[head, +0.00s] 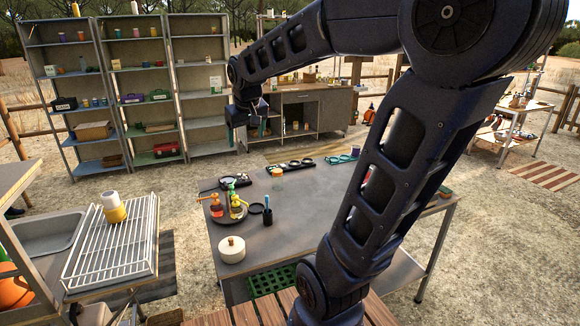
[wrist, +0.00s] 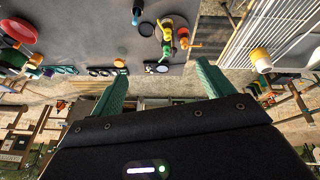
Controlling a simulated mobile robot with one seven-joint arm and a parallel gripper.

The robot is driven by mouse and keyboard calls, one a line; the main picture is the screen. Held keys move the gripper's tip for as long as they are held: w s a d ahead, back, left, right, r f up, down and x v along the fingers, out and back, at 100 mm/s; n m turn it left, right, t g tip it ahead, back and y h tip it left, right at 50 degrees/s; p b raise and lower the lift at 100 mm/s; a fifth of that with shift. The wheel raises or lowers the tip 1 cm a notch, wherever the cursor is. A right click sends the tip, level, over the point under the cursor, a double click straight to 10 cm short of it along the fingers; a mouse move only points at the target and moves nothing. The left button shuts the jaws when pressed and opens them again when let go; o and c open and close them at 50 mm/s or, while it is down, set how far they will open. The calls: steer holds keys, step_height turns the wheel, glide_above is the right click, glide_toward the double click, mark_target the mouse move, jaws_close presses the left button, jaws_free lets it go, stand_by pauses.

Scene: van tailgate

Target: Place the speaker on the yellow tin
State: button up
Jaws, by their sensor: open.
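My gripper (head: 240,115) is held high beyond the grey table's far edge in the head view. In the wrist view its two green fingers (wrist: 160,85) are spread wide with nothing between them. I cannot pick out the speaker for certain; my arm hides part of the table.
The grey table (head: 300,235) holds a white lidded pot (head: 231,250), orange and amber bottles on a dark tray, a black cup (head: 267,217) and a small jar (head: 277,180). A red dish (wrist: 20,31) shows in the wrist view. Shelves stand behind. The table's front middle is bare.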

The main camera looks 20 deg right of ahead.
steer(key=s+d+f+m, duration=0.1)
steer(key=s+d+f, duration=0.1)
steer(key=s+d, duration=0.2)
steer(key=s+d+f+m, duration=0.1)
steer(key=s+d+f, duration=0.2)
steer(key=s, duration=0.8)
steer(key=shift+d+m, duration=0.3)
steer(key=shift+d, duration=0.05)
